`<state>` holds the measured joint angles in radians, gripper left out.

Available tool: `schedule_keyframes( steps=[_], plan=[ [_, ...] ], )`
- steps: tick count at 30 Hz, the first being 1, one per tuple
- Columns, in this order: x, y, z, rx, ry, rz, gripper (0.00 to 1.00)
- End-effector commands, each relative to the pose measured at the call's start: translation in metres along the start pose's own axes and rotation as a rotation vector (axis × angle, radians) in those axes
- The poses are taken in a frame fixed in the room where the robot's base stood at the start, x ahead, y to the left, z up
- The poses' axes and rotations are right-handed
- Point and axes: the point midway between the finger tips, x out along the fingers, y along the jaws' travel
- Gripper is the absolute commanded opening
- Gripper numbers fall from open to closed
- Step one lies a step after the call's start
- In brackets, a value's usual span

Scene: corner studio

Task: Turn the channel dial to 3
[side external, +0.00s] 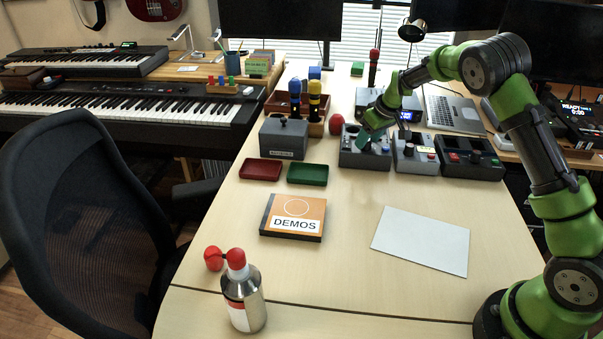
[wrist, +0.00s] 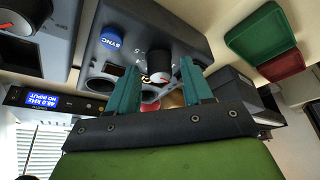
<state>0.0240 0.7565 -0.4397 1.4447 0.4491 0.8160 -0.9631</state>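The channel dial (wrist: 159,66) is a dark knob with small white numbers and a red mark beside it, on a grey box seen in the wrist view. The number it points at is too small to read surely. My gripper (wrist: 157,66) has two teal fingers spread apart, one on each side of the dial; I cannot tell whether they touch it. In the side external view my gripper (side external: 364,139) is over the grey control box (side external: 364,160) and hides the dial.
The blue SYNC button (wrist: 110,38) is close to the dial on the same box. A white-and-grey box (side external: 415,155) and a dark box (side external: 470,160) stand to the right. Green (side external: 307,174) and red (side external: 261,169) trays lie left.

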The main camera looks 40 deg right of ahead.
Motion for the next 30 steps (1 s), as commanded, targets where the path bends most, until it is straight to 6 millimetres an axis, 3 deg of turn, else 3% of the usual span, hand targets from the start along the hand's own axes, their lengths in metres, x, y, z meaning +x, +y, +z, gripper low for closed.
schedule_keyframes(
  steps=[2, 9, 20, 30],
  plan=[
    [-0.0002, 0.0000, 0.0000, 0.000, 0.000, 0.000, 0.37],
    [-0.0004, -0.0001, 0.0000, 0.000, 0.000, 0.000, 0.00],
    [-0.0006, -0.0010, 0.0001, 0.049, -0.001, 0.020, 0.00],
    [-0.0005, -0.0032, -0.0003, 0.272, -0.001, 0.114, 0.00]
  ],
)
